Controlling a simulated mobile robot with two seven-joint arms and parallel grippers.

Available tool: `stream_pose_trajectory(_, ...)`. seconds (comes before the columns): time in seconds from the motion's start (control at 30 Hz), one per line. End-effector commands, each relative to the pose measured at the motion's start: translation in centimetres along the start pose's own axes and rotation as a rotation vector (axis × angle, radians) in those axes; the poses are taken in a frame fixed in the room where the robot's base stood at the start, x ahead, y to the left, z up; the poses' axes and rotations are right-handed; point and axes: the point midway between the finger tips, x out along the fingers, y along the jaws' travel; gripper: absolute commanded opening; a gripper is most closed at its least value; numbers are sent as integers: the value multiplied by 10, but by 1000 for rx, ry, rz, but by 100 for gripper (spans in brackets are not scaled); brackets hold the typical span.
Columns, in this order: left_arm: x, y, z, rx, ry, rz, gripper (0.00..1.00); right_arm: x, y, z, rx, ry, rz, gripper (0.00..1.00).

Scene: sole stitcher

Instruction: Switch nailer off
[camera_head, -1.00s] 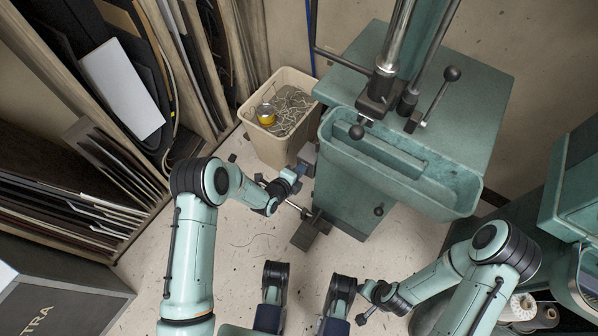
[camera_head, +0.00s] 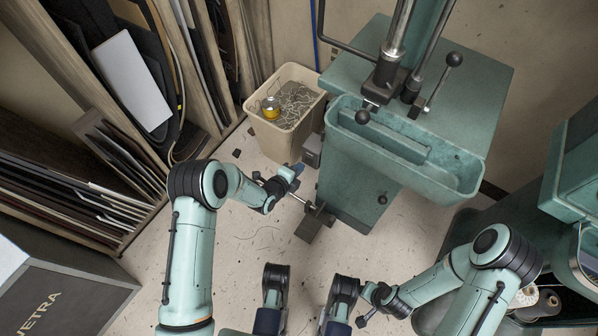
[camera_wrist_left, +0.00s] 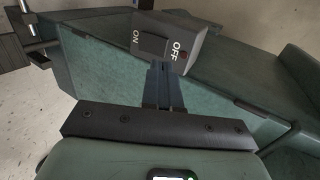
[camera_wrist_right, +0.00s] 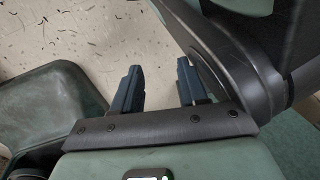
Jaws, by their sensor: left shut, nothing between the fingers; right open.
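The nailer is a teal machine (camera_head: 365,180) with a trough on its front. Its dark switch box (camera_head: 313,150) sits on its left side. In the left wrist view the switch box (camera_wrist_left: 170,40) shows a black rocker switch (camera_wrist_left: 153,44) between the labels ON and OFF, with a red dot by OFF. My left gripper (camera_head: 297,169) is shut and empty, just beside the box. In the left wrist view its fingers (camera_wrist_left: 164,66) point at the box's near edge; I cannot tell whether they touch. My right gripper (camera_wrist_right: 158,75) is open and empty, away from the nailer.
A beige bin (camera_head: 285,115) with wire scraps and a yellow tin (camera_head: 271,107) stands left of the nailer. A rack of sheets (camera_head: 90,190) fills the left. A dark pedal (camera_head: 315,222) sticks out at the nailer's foot. Another teal machine (camera_head: 572,190) stands at right.

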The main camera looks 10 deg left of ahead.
Motion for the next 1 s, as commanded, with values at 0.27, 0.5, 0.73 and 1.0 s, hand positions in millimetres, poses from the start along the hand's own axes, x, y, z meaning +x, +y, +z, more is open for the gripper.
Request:
stream_pose_trajectory(0.27,-69,-18,0,1,-1,0,0,-38,-35,-38,-35,133,-63,43)
stream_pose_trajectory(0.5,-94,-21,0,0,-1,0,0,-45,-38,-28,-41,108,-68,43)
stream_pose_trajectory(0.73,-97,-21,0,0,-1,0,0,-46,-38,-26,-41,102,-67,43)
stream_pose_trajectory(1.0,-96,-21,0,0,0,0,0,-45,-38,-26,-41,102,-67,43)
